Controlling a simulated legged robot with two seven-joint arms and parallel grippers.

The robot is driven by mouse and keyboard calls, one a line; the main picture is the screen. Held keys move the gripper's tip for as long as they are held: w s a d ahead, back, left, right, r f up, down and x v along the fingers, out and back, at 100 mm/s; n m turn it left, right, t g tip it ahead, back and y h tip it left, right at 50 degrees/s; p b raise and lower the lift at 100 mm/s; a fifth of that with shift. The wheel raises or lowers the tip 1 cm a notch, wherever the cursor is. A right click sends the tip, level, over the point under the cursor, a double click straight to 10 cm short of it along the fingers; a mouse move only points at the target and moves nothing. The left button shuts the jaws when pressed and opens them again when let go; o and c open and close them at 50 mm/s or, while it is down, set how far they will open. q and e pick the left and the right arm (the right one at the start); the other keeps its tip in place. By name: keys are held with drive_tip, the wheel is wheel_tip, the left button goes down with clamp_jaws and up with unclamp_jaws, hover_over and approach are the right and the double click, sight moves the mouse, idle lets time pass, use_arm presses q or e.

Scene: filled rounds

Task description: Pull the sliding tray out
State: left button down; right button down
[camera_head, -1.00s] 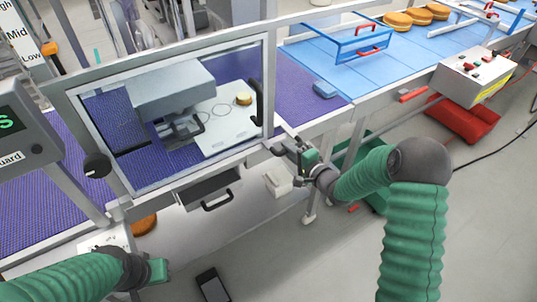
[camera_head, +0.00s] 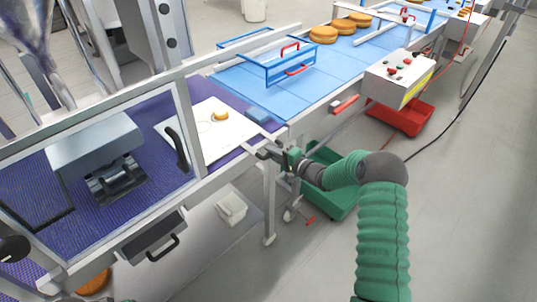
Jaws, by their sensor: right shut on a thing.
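The sliding tray (camera_head: 190,130) is a flat white plate with printed circles, and one small golden round (camera_head: 221,116) sits on it. It lies over the purple belt, partly seen through the clear guard door (camera_head: 185,100) and partly to the right of it, clear of the grey machine head (camera_head: 95,145). My right gripper (camera_head: 264,153) is at the tray's near right corner, outside the conveyor rail, shut on what looks like the tray's grip; the jaws hide the exact contact. My left gripper is out of view.
A black door handle (camera_head: 176,148) stands on the guard. A grey drawer (camera_head: 150,238) hangs below. A blue belt (camera_head: 265,90) with a blue hoop frame (camera_head: 270,72) lies to the right. A control box (camera_head: 398,78) and a green crate (camera_head: 335,200) are near my right arm.

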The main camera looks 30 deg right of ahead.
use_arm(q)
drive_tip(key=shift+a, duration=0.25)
use_arm(e)
drive_tip(key=shift+d+f, duration=0.1)
drive_tip(key=shift+d, duration=0.35)
drive_tip(key=c, duration=1.8)
unclamp_jaws()
drive_tip(key=shift+d, duration=0.1)
drive_tip(key=o, duration=0.4)
drive_tip(key=shift+w+d+f, duration=0.1)
drive_tip(key=shift+d+f, duration=0.05)
drive_tip(key=shift+d, duration=0.15)
drive_tip(key=shift+o, duration=0.2)
drive_tip(key=shift+d, duration=0.1)
drive_tip(key=shift+s+a+r, duration=0.2)
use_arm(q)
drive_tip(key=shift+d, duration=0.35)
use_arm(e)
drive_tip(key=v, duration=1.6)
drive_tip(key=shift+s+d, duration=0.2)
drive_tip(key=shift+f, duration=0.15)
